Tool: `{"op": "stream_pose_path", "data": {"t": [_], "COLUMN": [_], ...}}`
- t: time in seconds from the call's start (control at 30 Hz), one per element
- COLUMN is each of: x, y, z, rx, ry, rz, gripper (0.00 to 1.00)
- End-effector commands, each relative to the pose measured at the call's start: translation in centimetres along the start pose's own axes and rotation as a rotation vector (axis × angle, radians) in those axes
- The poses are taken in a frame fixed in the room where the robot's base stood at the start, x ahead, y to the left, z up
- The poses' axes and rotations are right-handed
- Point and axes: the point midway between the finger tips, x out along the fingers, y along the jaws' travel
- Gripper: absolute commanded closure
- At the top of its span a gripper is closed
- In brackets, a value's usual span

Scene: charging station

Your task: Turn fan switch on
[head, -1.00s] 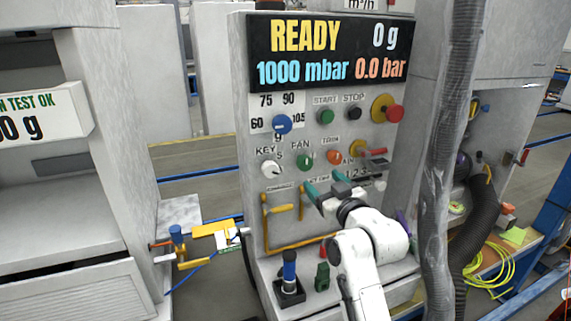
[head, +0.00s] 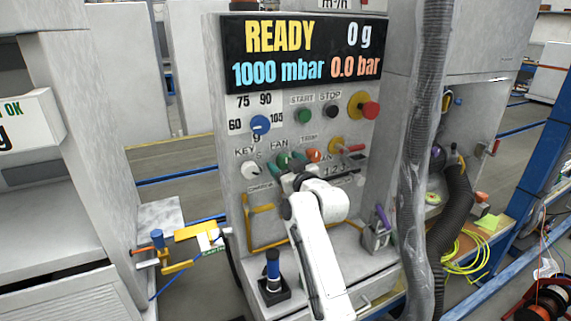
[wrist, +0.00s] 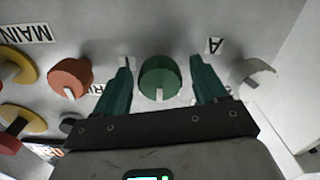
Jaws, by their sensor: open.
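The fan switch is a green round knob (wrist: 157,76) with a pale pointer mark toward the bottom of the wrist view. My gripper (wrist: 166,72) is open, with one green finger on each side of the knob. A gap shows between the knob and each finger, and I see no contact.
An orange knob (wrist: 70,77) and a white key knob (wrist: 252,78) flank the green one closely. Yellow and red controls (wrist: 14,66) lie farther along. In the head view, a grey hose (head: 412,170) hangs right of my arm.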

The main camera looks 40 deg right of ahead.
Motion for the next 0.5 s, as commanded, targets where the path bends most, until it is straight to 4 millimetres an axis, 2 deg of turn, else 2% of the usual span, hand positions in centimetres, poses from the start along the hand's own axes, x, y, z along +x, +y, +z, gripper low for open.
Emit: {"op": "stream_pose_path", "data": {"t": [0.17,0.5], "x": [-0.02,-0.04], "y": [0.01,0.0], "z": [0.0,0.0], "rx": [0.0,0.0], "ry": [0.0,0.0], "rz": [0.0,0.0], "gripper": [0.3,0.63]}}
